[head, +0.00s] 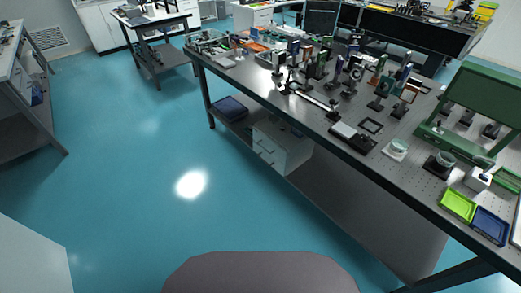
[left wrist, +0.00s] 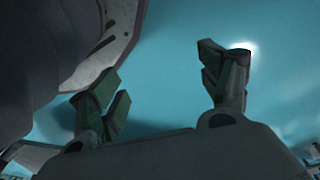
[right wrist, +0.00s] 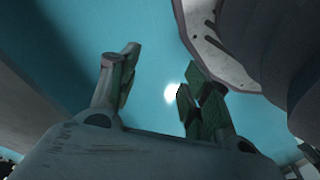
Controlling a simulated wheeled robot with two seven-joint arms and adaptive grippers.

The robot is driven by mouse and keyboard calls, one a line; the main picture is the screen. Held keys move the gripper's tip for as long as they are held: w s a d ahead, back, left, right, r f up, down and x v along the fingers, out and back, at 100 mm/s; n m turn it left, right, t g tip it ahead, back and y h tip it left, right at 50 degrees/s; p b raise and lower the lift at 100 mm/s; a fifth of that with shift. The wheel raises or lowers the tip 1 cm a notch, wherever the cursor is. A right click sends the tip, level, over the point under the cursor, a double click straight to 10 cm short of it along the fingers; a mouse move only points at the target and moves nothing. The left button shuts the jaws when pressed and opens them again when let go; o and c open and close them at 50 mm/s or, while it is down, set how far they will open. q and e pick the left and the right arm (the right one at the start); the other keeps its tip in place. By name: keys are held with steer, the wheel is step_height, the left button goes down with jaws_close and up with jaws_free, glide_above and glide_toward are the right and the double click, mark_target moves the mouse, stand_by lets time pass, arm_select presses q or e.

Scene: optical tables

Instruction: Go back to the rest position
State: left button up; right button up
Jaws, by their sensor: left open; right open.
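My left gripper (left wrist: 165,92) shows in the left wrist view with its two fingers spread wide and nothing between them. Teal floor lies behind it, and a rounded grey part of my own body is at the upper left. My right gripper (right wrist: 153,92) shows in the right wrist view, also open and empty above the floor, with a similar grey part of mine at the upper right. Neither gripper is visible in the head view, and neither touches any object in the wrist views.
A long optical table (head: 330,135) full of optics runs diagonally on the right. A green tray (head: 457,205) and a blue tray (head: 491,225) lie at its near end. A drawer cabinet (head: 281,147) stands beneath it. Teal floor (head: 130,175) is clear at the left and middle.

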arm_select(q)
steer(key=s+a+r+p, duration=0.1)
steer(key=s+a+p, duration=0.1)
steer(key=s+p, duration=0.5)
steer(key=s+a+r+g+p, duration=0.1)
steer(key=s+a+p, duration=0.2)
steer(key=s+p, duration=0.5)
steer(key=shift+s+a+r+y, duration=0.15)
steer(key=shift+s+a+y, duration=0.2)
steer(key=shift+s, duration=0.7)
arm_select(e)
steer(key=s+d+r, duration=0.1)
steer(key=s+d, duration=0.1)
steer(key=s, duration=0.6)
steer(key=s+d+r+g, duration=0.1)
steer(key=s+d, duration=0.2)
steer(key=s, duration=0.6)
steer(key=shift+d+r+h, duration=0.15)
steer(key=shift+d+h, duration=0.15)
steer(key=shift+d, duration=0.05)
